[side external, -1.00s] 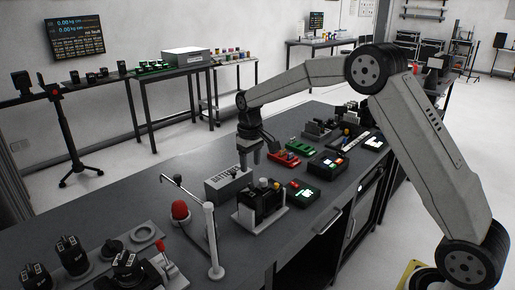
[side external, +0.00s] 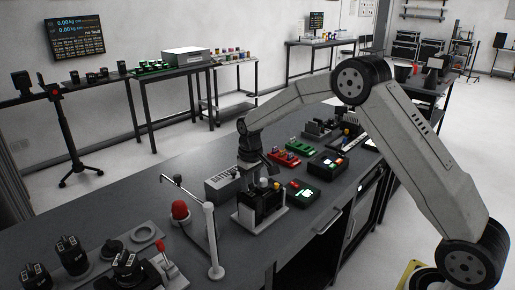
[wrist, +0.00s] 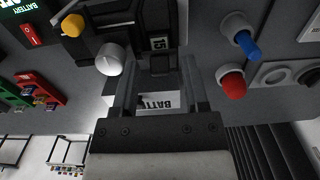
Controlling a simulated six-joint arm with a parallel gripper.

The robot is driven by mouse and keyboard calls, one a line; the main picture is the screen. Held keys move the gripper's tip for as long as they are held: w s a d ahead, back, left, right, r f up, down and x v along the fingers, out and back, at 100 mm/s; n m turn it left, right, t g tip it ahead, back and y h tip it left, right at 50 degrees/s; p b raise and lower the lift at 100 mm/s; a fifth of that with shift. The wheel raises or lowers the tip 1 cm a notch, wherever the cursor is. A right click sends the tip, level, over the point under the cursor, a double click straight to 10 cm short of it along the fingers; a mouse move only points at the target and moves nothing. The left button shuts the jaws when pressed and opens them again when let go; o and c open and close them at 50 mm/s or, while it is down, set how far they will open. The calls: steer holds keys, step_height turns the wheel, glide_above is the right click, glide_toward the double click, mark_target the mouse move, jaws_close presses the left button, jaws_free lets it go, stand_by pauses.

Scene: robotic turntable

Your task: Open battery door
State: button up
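A black device (side external: 262,203) with a yellow button and a white knob stands on a pale base on the bench; it also shows at the top of the wrist view (wrist: 158,22). I cannot make out a battery door for certain. My gripper (side external: 267,176) is tilted, close behind the device's upper part in the side view. In the wrist view my gripper (wrist: 157,62) has its two fingers apart, with the device's dark rear part between or beyond them; contact cannot be told.
A red dome lamp (side external: 180,210) and a pale post (side external: 212,240) stand left of the device. A black box with a green display (side external: 302,193) and a green tray (side external: 284,157) lie to the right.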

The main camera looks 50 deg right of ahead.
jaws_close()
steer(key=shift+w+r+g, duration=0.15)
steer(key=shift+w+g, duration=0.15)
steer(key=shift+g, duration=0.2)
steer(key=shift+w+r+g, duration=0.2)
steer(key=shift+w+g, duration=0.3)
steer(key=shift+g, duration=0.6)
steer(key=shift+w, duration=0.1)
steer(key=shift+w+d+r+g, duration=0.1)
steer(key=shift+w+g, duration=0.25)
steer(key=shift+g, duration=0.4)
steer(key=shift+w+r+g, duration=0.1)
steer(key=shift+w+g, duration=0.25)
steer(key=shift+g, duration=0.4)
steer(key=shift+o, duration=0.9)
jaws_free()
